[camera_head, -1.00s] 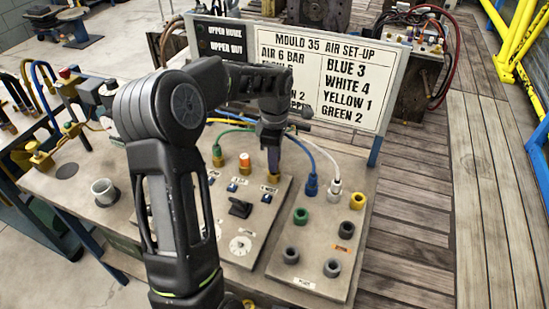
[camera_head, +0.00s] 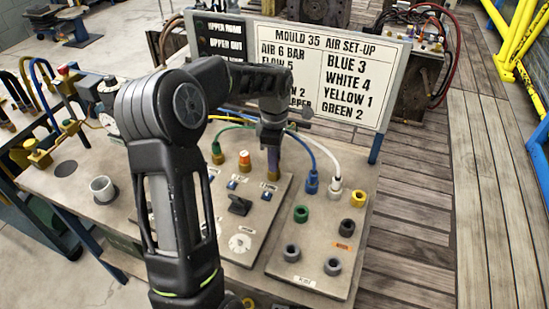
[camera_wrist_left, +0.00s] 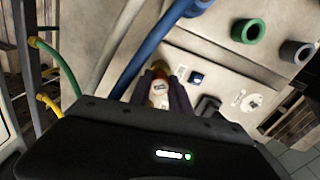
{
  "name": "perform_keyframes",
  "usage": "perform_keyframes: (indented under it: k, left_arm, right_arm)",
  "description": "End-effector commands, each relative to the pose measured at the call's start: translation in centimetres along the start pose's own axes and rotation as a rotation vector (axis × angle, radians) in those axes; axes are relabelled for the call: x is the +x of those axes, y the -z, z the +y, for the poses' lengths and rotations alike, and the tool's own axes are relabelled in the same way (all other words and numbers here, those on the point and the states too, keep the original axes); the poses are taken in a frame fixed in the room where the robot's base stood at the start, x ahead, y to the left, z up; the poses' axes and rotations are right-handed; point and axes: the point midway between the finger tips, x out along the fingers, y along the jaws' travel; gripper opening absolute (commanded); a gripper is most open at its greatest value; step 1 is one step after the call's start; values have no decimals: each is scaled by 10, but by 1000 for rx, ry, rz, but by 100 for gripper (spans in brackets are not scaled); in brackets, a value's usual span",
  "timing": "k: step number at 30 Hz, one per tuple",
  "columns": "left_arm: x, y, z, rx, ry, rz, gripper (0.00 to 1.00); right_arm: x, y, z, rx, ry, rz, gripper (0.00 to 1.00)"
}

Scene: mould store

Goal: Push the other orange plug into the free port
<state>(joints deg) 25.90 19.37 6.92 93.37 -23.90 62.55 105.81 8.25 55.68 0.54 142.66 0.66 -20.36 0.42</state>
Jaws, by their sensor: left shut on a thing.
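My left gripper (camera_head: 272,162) points down at the back right of the control panel (camera_head: 262,225). In the left wrist view its dark fingers (camera_wrist_left: 161,93) are closed around a plug with a white and orange body (camera_wrist_left: 159,88). A gold-coloured ring shows at the plug's far end, at the panel; I cannot tell how deep it sits. The port under it is hidden. Another orange plug (camera_head: 244,160) with a white band stands upright in the panel just to the left. My right gripper is not in view.
A green hose's plug (camera_head: 217,154) stands left of the orange plug. A blue-hose plug (camera_head: 312,183) and white-hose plug (camera_head: 336,188) stand on the right-hand plate. Its green (camera_head: 301,214), yellow (camera_head: 358,199) and grey (camera_head: 291,253) sockets are empty. A set-up sign (camera_head: 330,75) stands behind.

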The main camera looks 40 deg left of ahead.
Motion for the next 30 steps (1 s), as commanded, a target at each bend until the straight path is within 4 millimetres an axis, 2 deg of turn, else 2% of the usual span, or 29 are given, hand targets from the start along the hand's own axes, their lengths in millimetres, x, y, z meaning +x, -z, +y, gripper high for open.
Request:
perform_keyframes:
  k: [30]
  left_arm:
    - [7, 0, 0, 0, 0, 0, 0]
  right_arm:
    - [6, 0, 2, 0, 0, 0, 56]
